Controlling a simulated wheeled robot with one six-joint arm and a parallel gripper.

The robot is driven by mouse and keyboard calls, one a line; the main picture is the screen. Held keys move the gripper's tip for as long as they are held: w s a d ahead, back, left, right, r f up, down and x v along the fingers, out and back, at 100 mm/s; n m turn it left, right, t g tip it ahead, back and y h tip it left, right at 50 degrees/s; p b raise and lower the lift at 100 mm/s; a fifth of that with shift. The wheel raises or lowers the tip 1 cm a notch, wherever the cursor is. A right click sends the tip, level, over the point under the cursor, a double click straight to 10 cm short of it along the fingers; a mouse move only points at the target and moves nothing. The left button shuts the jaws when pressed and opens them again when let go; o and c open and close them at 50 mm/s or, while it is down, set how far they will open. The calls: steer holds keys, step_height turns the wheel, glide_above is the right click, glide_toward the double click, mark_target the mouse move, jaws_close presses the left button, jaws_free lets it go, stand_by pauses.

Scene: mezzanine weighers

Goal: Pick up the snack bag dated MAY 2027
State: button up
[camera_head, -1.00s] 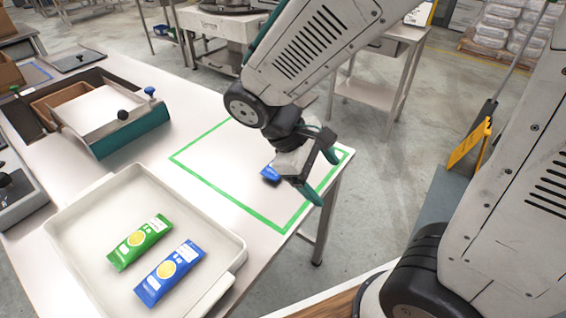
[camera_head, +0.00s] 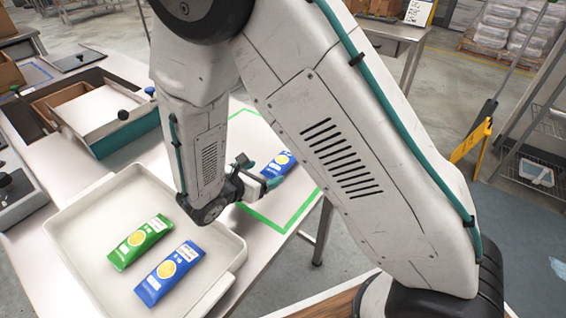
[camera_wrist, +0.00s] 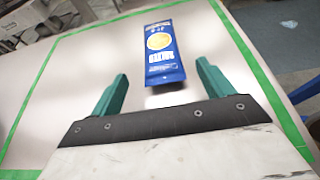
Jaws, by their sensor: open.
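A blue snack bag (camera_head: 277,168) with a yellow round mark lies inside the green taped outline on the table. In the wrist view this bag (camera_wrist: 161,51) lies ahead of my gripper (camera_wrist: 159,82), roughly between the lines of the two teal fingers. My gripper (camera_head: 262,175) is open and empty, with its fingers apart and short of the bag. A green bag (camera_head: 140,241) and another blue bag (camera_head: 170,272) lie side by side in the white tray (camera_head: 75,238). The date print on the bags is too small to read.
The green tape outline (camera_head: 262,218) marks a mostly bare area near the table's right edge. A box-like unit with a teal side (camera_head: 125,133) stands at the back left. My arm covers part of the table.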

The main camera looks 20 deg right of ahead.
mark_target(272, 171)
steer(key=x, duration=0.6)
steer(key=shift+s+f, duration=0.15)
steer(key=shift+f, duration=0.05)
steer(key=c, duration=1.1)
